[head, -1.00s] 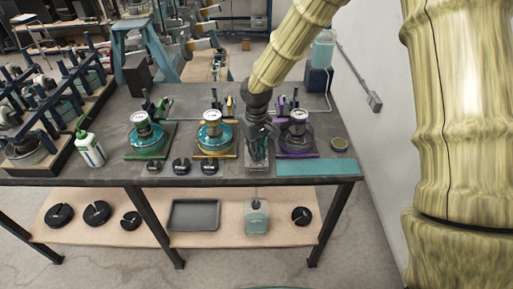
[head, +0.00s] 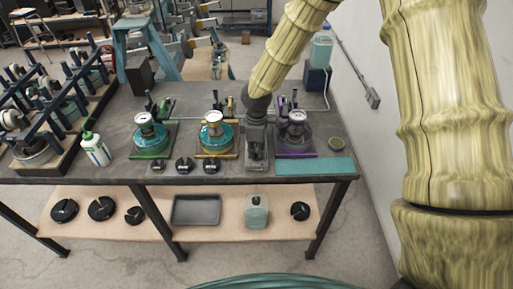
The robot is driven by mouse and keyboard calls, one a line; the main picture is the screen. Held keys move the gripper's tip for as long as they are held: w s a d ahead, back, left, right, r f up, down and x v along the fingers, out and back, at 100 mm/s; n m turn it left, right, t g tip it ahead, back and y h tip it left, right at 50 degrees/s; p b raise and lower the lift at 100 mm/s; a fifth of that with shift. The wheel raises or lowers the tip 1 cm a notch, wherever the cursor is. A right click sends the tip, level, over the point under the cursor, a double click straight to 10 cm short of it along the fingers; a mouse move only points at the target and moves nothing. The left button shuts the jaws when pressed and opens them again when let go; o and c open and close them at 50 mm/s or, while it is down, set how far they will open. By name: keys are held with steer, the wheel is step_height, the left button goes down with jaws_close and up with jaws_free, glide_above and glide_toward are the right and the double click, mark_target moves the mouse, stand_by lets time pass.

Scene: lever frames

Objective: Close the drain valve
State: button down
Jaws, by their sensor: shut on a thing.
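Three round gauge-topped units stand in a row on the dark bench, with green (head: 150,136), yellow (head: 214,134) and purple (head: 295,133) parts. Each has small coloured levers behind it and a coloured bar along its front. My gripper (head: 257,158) points down between the yellow and purple units, near the bench's front. It is shut on a small part hidden by its fingers. I cannot tell which lever or valve this is, nor which way any drain valve is turned.
A white-and-green bottle (head: 96,150) and a rack of blue bars (head: 50,110) stand at left. Small black slotted weights (head: 184,165) lie at the bench's front. A teal mat (head: 314,168) lies at right. The lower shelf holds a grey tray (head: 196,210) and a jug (head: 257,211).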

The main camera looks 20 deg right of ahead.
steer(key=shift+w+r+n+p, duration=0.1)
steer(key=shift+n+p, duration=0.2)
steer(key=shift+n, duration=0.5)
steer(key=c, duration=1.5)
jaws_free()
step_height(320, 180, up, 12)
steer(key=shift+f, duration=0.1)
steer(key=shift+d, duration=0.1)
